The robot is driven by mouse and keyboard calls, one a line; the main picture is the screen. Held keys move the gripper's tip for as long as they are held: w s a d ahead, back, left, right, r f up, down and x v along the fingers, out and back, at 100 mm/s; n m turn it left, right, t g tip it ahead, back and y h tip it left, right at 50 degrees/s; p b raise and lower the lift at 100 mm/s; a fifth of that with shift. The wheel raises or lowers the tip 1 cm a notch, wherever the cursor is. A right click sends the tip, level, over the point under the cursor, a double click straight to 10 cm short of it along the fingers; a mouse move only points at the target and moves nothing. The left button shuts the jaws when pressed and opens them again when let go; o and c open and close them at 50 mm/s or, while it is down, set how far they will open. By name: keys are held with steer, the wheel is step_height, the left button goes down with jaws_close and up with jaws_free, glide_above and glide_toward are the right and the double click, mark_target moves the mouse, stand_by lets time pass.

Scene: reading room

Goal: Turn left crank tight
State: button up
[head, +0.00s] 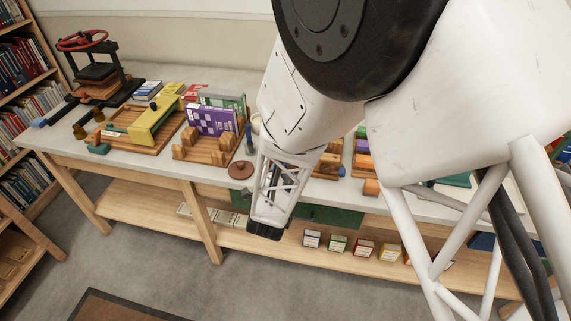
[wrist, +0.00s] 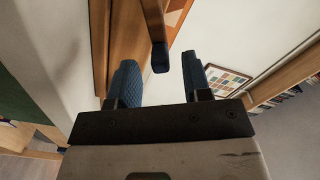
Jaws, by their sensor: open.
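My gripper (head: 265,228) hangs over the table's front edge in the head view, pointing down. In the wrist view its two blue ridged fingers are apart, and the gripper (wrist: 159,70) is empty. A slim brown bar with a dark blue end (wrist: 160,55) shows between and beyond the fingers; contact cannot be told. A blue upright handle (head: 249,137) stands on the table by the wooden book holder, just left of my arm. I cannot tell for sure which part is the left crank; my arm hides much of the table's middle and right.
A black press with a red wheel (head: 83,41) stands at the far left. Small boxes (head: 338,243) sit on the lower shelf.

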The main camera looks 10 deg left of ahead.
steer(key=shift+w, duration=1.45)
jaws_close()
